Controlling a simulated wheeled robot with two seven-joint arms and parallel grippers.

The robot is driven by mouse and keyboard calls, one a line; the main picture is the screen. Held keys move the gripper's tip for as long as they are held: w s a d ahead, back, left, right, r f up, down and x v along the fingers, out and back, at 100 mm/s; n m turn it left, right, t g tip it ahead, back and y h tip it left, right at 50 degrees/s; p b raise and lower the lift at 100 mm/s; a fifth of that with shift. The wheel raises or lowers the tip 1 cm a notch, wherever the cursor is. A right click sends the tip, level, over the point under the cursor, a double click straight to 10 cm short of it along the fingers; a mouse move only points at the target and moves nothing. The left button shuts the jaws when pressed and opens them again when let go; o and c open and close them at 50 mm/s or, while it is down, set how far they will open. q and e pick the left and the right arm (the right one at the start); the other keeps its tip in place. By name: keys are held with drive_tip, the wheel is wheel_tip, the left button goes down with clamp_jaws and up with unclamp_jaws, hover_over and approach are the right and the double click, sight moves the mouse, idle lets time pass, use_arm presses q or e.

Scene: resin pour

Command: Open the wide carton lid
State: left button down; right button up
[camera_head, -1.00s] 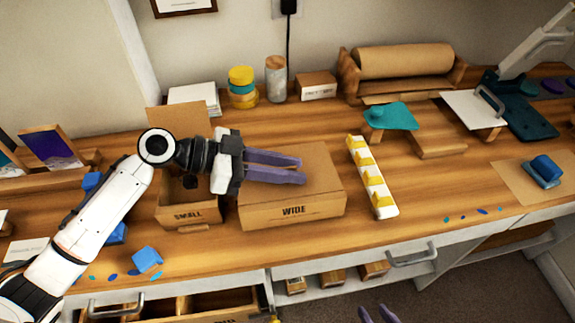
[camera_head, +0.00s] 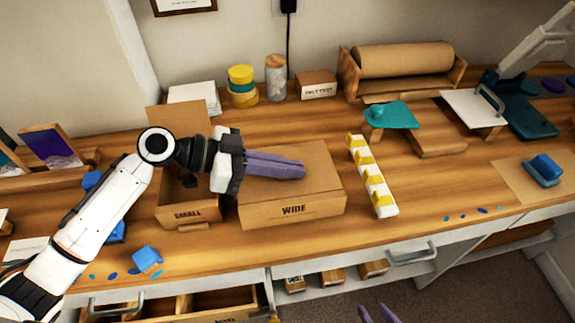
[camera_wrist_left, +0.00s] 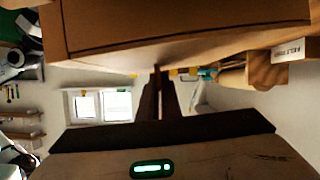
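The wide carton (camera_head: 292,212), a brown box marked WIDE, stands on the bench at centre with its lid (camera_head: 318,165) down flat. My left gripper (camera_head: 303,170) lies over the lid from the left, its purple fingers together. No lid edge can be made out between the fingers. In the left wrist view, a brown carton surface (camera_wrist_left: 180,28) fills the top, close to the dark fingers (camera_wrist_left: 158,78). My right gripper (camera_head: 377,314) shows only its two purple fingertips, apart, at the bottom edge, with nothing seen between them.
The small carton (camera_head: 190,214) stands open just left, partly behind my left arm. A white strip with yellow pieces (camera_head: 386,207) lies right of the wide carton. An open drawer (camera_head: 245,300) is below the front edge.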

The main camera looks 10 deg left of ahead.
use_arm(q)
drive_tip(key=shift+r, duration=0.1)
idle(0.8)
drive_tip(key=shift+w+a+r+n+g, duration=0.15)
drive_tip(key=shift+w+r+n+g, duration=0.25)
drive_tip(key=shift+r+n, duration=0.2)
drive_tip(key=shift+w+a+r+n+g, duration=0.15)
drive_tip(key=shift+w+r+n+g, duration=0.15)
drive_tip(key=shift+w+r+n, duration=0.3)
drive_tip(key=shift+w+a+r+n+g+h+b, duration=0.2)
drive_tip(key=shift+w+r+n+g+h, duration=0.2)
drive_tip(key=shift+w+r+n, duration=0.2)
drive_tip(key=shift+w+a+r+n+g+h+b, duration=0.2)
drive_tip(key=shift+w+r+n+g+h, duration=0.15)
drive_tip(key=shift+w+r+n, duration=0.2)
drive_tip(key=c, duration=2)
unclamp_jaws()
drive_tip(key=shift+s, duration=0.1)
drive_tip(key=shift+r, duration=0.1)
wheel_tip(320, 180, up, 10)
